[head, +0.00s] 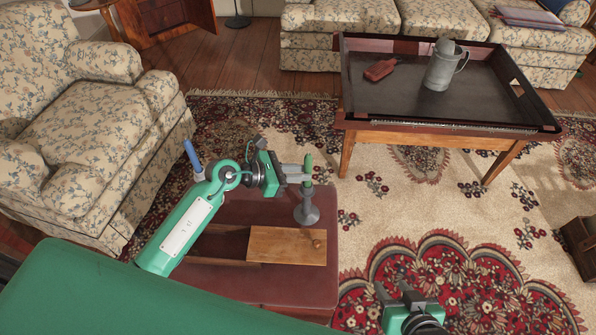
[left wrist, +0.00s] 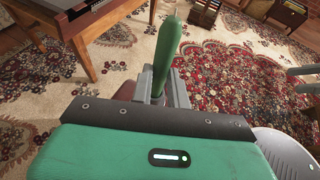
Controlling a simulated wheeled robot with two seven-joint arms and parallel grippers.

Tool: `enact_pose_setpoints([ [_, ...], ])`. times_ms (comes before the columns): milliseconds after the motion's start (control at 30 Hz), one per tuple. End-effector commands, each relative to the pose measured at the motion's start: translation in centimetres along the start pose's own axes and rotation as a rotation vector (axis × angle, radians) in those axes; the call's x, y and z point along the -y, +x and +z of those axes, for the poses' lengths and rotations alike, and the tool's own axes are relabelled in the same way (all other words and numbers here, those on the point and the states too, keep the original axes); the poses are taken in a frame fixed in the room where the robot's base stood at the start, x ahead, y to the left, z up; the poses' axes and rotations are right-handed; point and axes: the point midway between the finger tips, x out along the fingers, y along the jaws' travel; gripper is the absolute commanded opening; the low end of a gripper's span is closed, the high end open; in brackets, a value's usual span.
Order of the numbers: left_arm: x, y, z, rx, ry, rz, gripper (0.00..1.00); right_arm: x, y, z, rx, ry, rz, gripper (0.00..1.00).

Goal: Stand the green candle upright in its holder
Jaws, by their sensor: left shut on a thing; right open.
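The green candle (head: 308,161) stands about upright above the grey metal holder (head: 306,212), on the right part of a red-brown table top. Its lower end is at or just over the holder's mouth; I cannot tell whether it is seated. My left gripper (head: 300,176) is shut on the candle, its fingers around the lower part. The left wrist view shows the candle (left wrist: 167,50) between the fingers, leaning slightly; the holder is hidden there. My right gripper (head: 405,294) is open and empty at the bottom, right of the table top, over the rug.
A wooden box with a partly open lid (head: 287,246) lies on the red-brown table top (head: 325,228) in front of the holder. A blue candle (head: 191,154) shows behind my left arm, its base hidden. A tray table (head: 450,128) with a metal jug (head: 440,69) stands behind right.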

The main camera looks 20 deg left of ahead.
Motion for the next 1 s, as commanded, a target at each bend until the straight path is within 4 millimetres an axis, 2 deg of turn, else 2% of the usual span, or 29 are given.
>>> enact_pose_setpoints([
  [100, 0.0, 0.0, 0.0, 0.0, 0.0, 0.0, 0.0, 0.0, 0.0, 0.0, 0.0, 0.0, 0.0, 0.43],
  [133, 0.0, 0.0, 0.0, 0.0, 0.0, 0.0, 0.21, 0.0, 0.0, 0.0, 0.0, 0.0, 0.0, 0.43],
  [233, 0.0, 0.0, 0.0, 0.0, 0.0, 0.0, 0.4, 0.0, 0.0, 0.0, 0.0, 0.0, 0.0, 0.43],
  [267, 0.0, 0.0, 0.0, 0.0, 0.0, 0.0, 0.42, 0.0, 0.0, 0.0, 0.0, 0.0, 0.0, 0.43],
  [533, 0.0, -0.1, 0.0, -0.001, 0.0, 0.0, 0.42, 0.0, 0.0, 0.0, 0.0, 0.0, 0.0, 0.43],
  [667, -0.1, -0.9, 0.0, -0.002, 0.001, 0.002, 0.42, 0.0, -0.1, -0.1, 0.0, 0.0, 0.0, 0.43],
  [767, -0.1, -2.4, 0.0, -0.003, 0.001, 0.002, 0.42, 0.0, -0.2, -0.3, 0.0, 0.0, 0.0, 0.43],
  [1000, 0.0, -7.7, -0.1, -0.006, 0.001, 0.001, 0.42, 0.1, -0.5, -0.6, 0.0, 0.0, 0.0, 0.43],
])
